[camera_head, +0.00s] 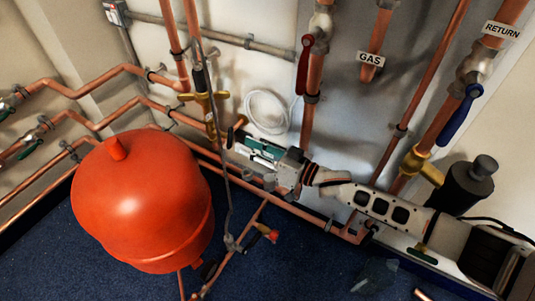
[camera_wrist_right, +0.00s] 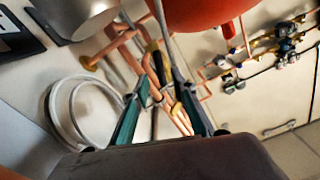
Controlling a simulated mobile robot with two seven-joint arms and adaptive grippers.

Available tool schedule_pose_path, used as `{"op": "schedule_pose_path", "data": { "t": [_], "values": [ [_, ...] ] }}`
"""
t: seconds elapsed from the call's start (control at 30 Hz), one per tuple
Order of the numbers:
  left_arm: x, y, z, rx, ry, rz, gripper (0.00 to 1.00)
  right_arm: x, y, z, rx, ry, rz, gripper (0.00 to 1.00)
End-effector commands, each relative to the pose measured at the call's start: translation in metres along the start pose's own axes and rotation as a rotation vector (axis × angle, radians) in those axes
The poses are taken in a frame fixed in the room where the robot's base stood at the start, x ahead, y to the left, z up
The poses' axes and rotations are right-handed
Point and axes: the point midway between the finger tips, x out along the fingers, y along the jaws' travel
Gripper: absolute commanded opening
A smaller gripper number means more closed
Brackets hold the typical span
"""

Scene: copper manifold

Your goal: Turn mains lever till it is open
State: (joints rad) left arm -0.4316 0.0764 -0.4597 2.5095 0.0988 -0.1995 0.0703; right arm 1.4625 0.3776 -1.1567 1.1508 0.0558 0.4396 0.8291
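No label in view reads mains, so I cannot tell for certain which lever is the mains lever. A brass valve (camera_head: 207,97) with a dark handle stands on the pipework left of my right gripper (camera_head: 243,146). My right gripper points left along the wall, close to the pipes behind the red tank. In the right wrist view its two green fingers (camera_wrist_right: 160,80) are spread apart. A dark bar (camera_wrist_right: 154,85) with yellow brass near it shows between them; I cannot tell whether they touch it. My left gripper is not in view.
A big red tank (camera_head: 140,205) fills the lower left. A red lever (camera_head: 304,65) and a blue lever (camera_head: 458,115) sit on pipes to the right. A grey hose (camera_head: 229,195) hangs before the wall. A white coiled hose (camera_head: 269,112) is above my right gripper.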

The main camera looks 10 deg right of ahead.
Motion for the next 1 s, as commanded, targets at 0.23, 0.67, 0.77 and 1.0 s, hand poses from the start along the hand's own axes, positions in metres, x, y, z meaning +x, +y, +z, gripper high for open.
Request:
{"op": "schedule_pose_path", "data": {
  "t": [0.23,0.67,0.77,1.0],
  "values": [
    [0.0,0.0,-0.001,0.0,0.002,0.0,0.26,-0.049,0.0,0.001,0.001,-0.001,0.0,0.26],
    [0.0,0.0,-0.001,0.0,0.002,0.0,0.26,-0.072,-0.001,0.0,0.001,0.0,-0.001,0.26],
    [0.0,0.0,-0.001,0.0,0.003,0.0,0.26,-0.071,-0.001,0.0,0.001,0.0,-0.001,0.26],
    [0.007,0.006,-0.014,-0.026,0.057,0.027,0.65,-0.072,-0.023,0.003,0.005,0.008,0.001,0.26]
  ]
}}
